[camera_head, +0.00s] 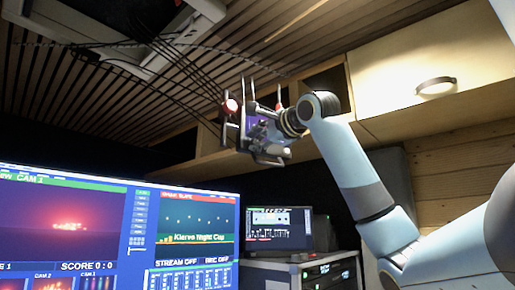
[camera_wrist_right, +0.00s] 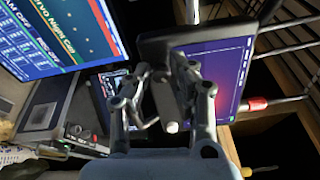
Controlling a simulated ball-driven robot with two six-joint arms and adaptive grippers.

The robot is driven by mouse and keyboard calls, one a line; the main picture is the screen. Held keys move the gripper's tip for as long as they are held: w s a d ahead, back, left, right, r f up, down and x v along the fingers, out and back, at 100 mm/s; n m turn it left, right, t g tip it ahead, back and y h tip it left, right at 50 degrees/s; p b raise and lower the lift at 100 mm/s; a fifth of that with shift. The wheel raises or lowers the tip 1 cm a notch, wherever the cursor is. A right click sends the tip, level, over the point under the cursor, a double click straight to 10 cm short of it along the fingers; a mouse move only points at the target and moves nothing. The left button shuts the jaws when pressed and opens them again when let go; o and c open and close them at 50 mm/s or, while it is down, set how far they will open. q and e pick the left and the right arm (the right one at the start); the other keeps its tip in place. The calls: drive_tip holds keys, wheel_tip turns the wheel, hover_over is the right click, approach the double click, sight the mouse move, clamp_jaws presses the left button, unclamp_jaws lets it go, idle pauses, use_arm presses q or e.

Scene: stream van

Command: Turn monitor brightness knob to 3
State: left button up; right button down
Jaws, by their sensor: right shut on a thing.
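A small monitor with a purple screen (camera_wrist_right: 225,65) and a dark casing fills the middle of the right wrist view. In the head view only a bit of the small monitor (camera_head: 251,125) shows, in a metal frame below the ceiling. My right gripper (camera_head: 266,148) is up against that monitor. In the wrist view the right gripper (camera_wrist_right: 165,75) is shut at the casing's edge, with a grey piece between its fingers, seemingly the brightness knob. The exact contact and any number marks are hidden. My left gripper is in neither view.
Black cables (camera_head: 190,75) hang close by. A large screen (camera_head: 120,235) and a smaller screen (camera_head: 279,228) stand below. A wooden cabinet (camera_head: 440,75) is at the upper right.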

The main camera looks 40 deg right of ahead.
drive_tip(key=shift+f+m+b, duration=0.1)
drive_tip(key=shift+m+b, duration=0.25)
drive_tip(key=shift+m, duration=0.25)
drive_tip(key=c, duration=1.2)
unclamp_jaws()
drive_tip(key=shift+o, duration=0.2)
drive_tip(key=shift+s, duration=0.1)
drive_tip(key=s+a, duration=0.1)
drive_tip(key=s, duration=0.6)
drive_tip(key=shift+a, duration=0.2)
